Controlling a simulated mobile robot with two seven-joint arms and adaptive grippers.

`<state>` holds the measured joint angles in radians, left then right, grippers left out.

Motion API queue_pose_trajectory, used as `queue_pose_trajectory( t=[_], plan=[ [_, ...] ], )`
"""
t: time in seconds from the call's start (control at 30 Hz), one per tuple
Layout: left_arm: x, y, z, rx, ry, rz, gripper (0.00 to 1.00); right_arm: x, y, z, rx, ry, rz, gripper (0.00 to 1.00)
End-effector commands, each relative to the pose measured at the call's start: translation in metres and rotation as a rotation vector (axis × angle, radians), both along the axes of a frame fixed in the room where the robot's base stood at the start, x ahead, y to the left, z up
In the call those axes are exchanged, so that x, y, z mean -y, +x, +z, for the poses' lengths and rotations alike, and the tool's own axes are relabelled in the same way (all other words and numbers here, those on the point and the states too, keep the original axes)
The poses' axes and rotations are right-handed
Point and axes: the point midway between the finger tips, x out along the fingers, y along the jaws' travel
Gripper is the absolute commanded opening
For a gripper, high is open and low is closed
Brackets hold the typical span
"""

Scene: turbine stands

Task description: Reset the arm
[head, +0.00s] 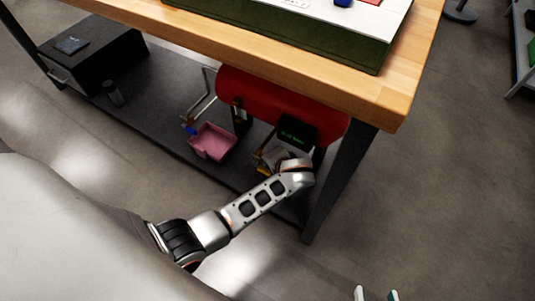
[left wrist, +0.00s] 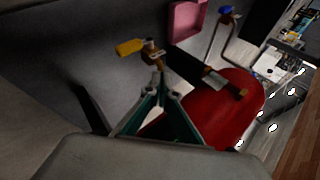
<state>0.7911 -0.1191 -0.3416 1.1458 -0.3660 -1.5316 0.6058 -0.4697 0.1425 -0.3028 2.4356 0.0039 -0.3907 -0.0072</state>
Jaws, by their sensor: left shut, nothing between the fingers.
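My left arm (head: 255,203) reaches from the lower left under the table in the head view, its end beside the red cylinder. My left gripper (left wrist: 163,93) shows in the left wrist view with its green fingers closed together and empty. A yellow handle on a fitting (left wrist: 131,47) is just beyond its tips, and the red cylinder (left wrist: 222,112) is to the right, overlapping the fingers in the picture. The left gripper's fingers cannot be made out clearly in the head view. My right gripper (head: 376,295) shows only two separated fingertips at the bottom edge, with nothing between them.
The wooden tabletop (head: 290,72) overhangs the dark lower shelf (head: 150,116). The shelf carries the red cylinder (head: 252,92), a pink bin (head: 212,142) and a black box (head: 95,60). A dark table leg (head: 340,182) stands right of my left arm. Floor is open at right.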

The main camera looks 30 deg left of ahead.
Motion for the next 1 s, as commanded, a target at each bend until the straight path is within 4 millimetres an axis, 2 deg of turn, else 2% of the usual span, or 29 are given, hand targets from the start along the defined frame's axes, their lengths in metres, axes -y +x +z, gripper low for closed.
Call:
queue_pose_trajectory(
  t=[0.2, 0.7, 0.8, 0.87, 1.0],
  plan=[
    [0.0, -0.001, 0.006, -0.003, 0.001, 0.0, 0.0, 0.0, 0.0, 0.0, 0.0, 0.0, 0.0, 0.4],
    [0.0, -0.001, 0.006, -0.001, 0.0, -0.001, 0.0, 0.0, 0.0, 0.0, 0.001, 0.0, 0.0, 0.4],
    [-0.001, -0.002, 0.01, 0.014, -0.019, -0.01, 0.0, 0.0, 0.003, 0.006, 0.012, 0.0, 0.0, 0.4],
    [-0.001, -0.005, 0.013, 0.032, -0.047, -0.027, 0.0, 0.0, 0.006, 0.012, 0.024, 0.0, 0.0, 0.4],
    [-0.002, -0.032, 0.012, 0.093, -0.164, -0.073, 0.0, 0.0, 0.012, 0.026, 0.05, 0.0, 0.0, 0.4]
  ],
)
